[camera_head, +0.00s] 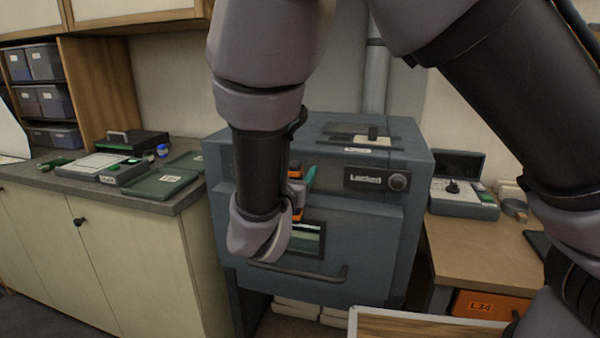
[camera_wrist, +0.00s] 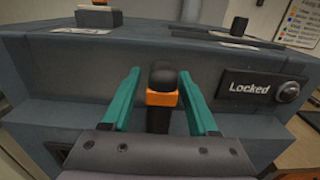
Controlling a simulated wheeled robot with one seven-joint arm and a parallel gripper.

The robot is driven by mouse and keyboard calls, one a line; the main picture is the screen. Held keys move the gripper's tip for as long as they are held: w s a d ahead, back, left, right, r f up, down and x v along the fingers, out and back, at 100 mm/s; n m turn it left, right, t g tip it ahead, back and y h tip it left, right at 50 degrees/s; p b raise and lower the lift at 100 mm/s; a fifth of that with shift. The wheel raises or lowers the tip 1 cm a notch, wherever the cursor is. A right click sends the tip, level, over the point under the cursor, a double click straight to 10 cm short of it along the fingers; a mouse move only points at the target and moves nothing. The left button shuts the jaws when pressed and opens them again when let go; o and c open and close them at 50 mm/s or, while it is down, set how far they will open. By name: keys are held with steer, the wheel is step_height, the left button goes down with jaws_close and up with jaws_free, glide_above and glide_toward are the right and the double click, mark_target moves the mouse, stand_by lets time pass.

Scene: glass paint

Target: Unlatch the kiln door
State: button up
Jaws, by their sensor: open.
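The kiln (camera_head: 370,215) is a blue-grey box in the middle of the head view, with a small dark window (camera_head: 308,240) and a bar handle (camera_head: 300,272) on its door. A panel reading "Locked" (camera_head: 364,179) with a round knob is at its upper right; it also shows in the wrist view (camera_wrist: 249,88). The latch (camera_wrist: 163,88), a black knob with an orange band, stands upright in the wrist view. My gripper (camera_wrist: 162,92) is open, its teal fingers on either side of the latch with gaps visible. In the head view my arm hides much of the latch.
A counter with a green tray (camera_head: 160,183) and a grey device (camera_head: 112,170) is at left. A wooden table (camera_head: 480,250) with another device (camera_head: 462,200) is at right. An orange bin (camera_head: 488,305) sits below it.

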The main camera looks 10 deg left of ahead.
jaws_close()
stand_by(1.4)
